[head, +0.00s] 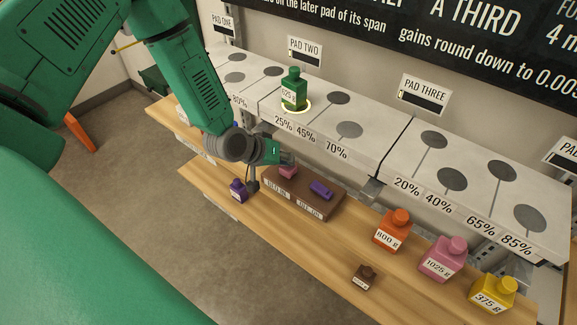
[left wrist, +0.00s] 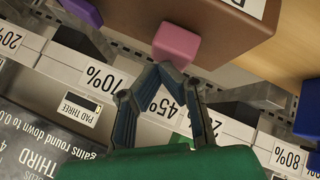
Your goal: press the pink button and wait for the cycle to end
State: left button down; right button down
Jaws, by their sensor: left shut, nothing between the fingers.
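The pink button (head: 289,171) sits on the left part of the brown box (head: 316,204) on the wooden shelf. It also shows in the left wrist view (left wrist: 176,44), on the edge of the box. My left gripper (head: 290,159) is at the button, with its fingertips together and nothing between them. In the left wrist view its fingertips (left wrist: 164,70) overlap the button's lower edge; I cannot tell whether they touch it. A purple control (head: 321,190) lies on the same box, right of the button. My right gripper is not in view.
A dark purple weight (head: 238,190) stands left of the box. Orange (head: 393,232), pink (head: 443,260), yellow (head: 493,293) and small brown (head: 366,277) weights stand to the right. A green weight (head: 294,91) stands on the white pad ledge (head: 375,140) behind.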

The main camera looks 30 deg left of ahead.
pick_arm(q)
jog(key=shift+f+b, duration=0.3)
jog(key=shift+f, duration=0.1)
jog(key=shift+r, duration=0.1)
dwell(0.5)
jog(key=shift+r+p, duration=0.8)
jog(key=shift+r, duration=0.1)
jog(key=shift+r, duration=0.1)
notch_tip(320, 180, up, 5)
jog(key=p, duration=0.4)
dwell(3.4)
